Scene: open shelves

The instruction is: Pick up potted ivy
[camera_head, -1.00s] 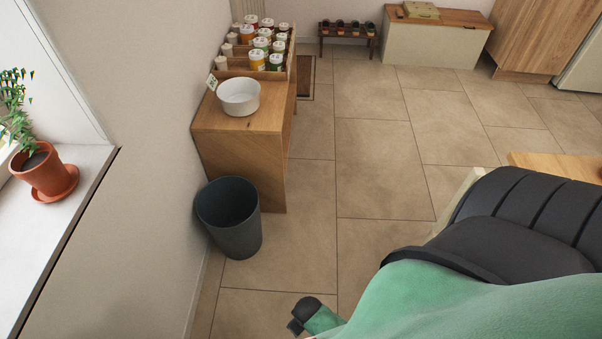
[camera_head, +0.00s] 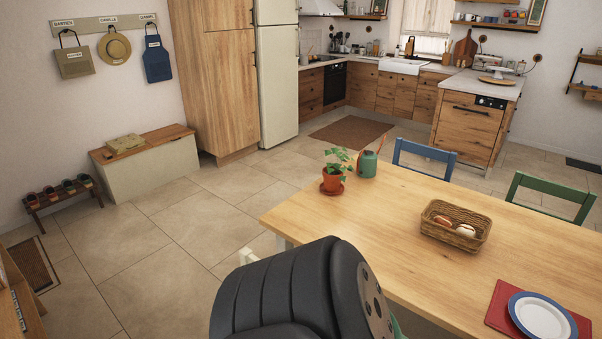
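A leafy green plant, which looks like the potted ivy (camera_head: 333,179), stands upright in a terracotta pot on a matching saucer (camera_head: 322,190). It is at the far left corner of the wooden dining table (camera_head: 400,215), beside a green watering can (camera_head: 367,164). Nothing touches it. Neither of my grippers is in view. Only a dark part of my own body shows at the bottom middle, in front of the table's near left edge and well short of the plant.
A basket (camera_head: 455,226) with bread-like items and a plate (camera_head: 541,316) on a red placemat lie on the table. Blue (camera_head: 425,153) and green (camera_head: 549,196) chairs stand behind it. Floor is free on the left, before a storage bench (camera_head: 146,172) and shoe rack (camera_head: 62,198).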

